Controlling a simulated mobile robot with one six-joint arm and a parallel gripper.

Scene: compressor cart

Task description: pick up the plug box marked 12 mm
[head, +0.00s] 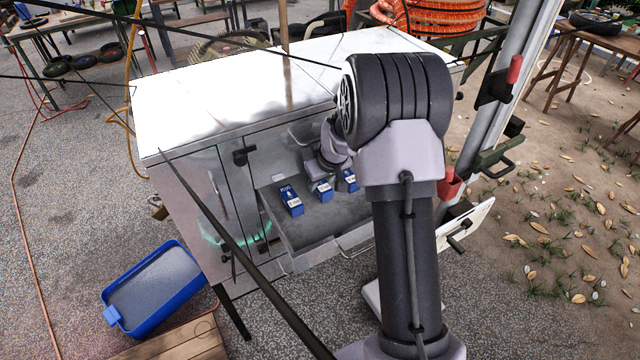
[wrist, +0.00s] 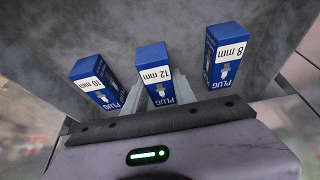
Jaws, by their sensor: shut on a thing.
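The plug box marked 12 mm (wrist: 153,72) is the middle one of three blue-and-white boxes in the wrist view. My gripper (wrist: 166,88) is shut on it, with one grey finger along each side. In the head view this middle box (head: 323,191) shows below my gripper (head: 326,179), in the open drawer (head: 322,222) of the white cart. Whether it is lifted off the drawer floor I cannot tell.
The plug box marked 10 mm (wrist: 96,80) stands at left and the one marked 8 mm (wrist: 226,55) at right in the wrist view, both close by. The cart top (head: 230,85) overhangs the drawer. A blue tray (head: 155,285) lies on the ground at left.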

